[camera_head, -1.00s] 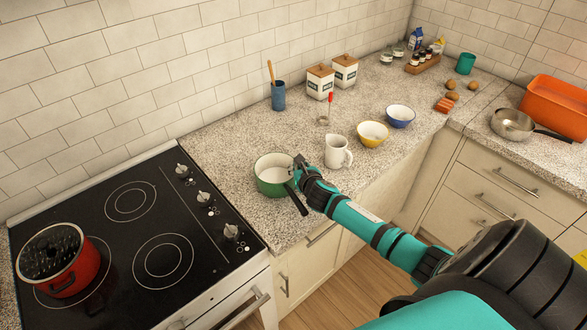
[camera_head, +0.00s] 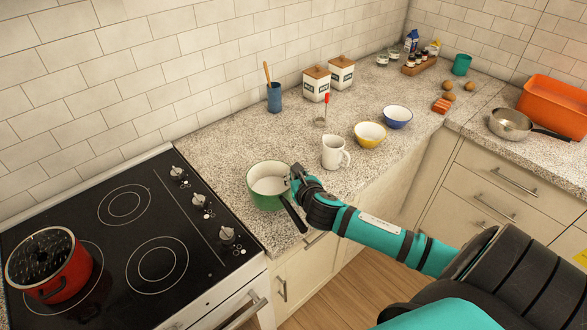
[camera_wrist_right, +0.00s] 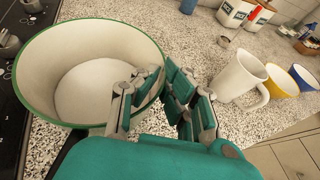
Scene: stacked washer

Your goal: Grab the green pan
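The green pan (camera_head: 264,200), white inside with a dark handle, stands on the granite counter beside the cooktop. My right gripper (camera_head: 292,176) is at the pan's right rim. In the right wrist view, my right gripper (camera_wrist_right: 160,72) has one finger inside the rim and one outside. Its fingertips close in on the wall of the green pan (camera_wrist_right: 40,65), which they seem to pinch. The exact contact is partly hidden by the fingers. The handle is not clear in the wrist view. My left gripper is not in view.
A red pot (camera_head: 62,276) is on the cooktop (camera_head: 115,240). The counter behind the pan is clear.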

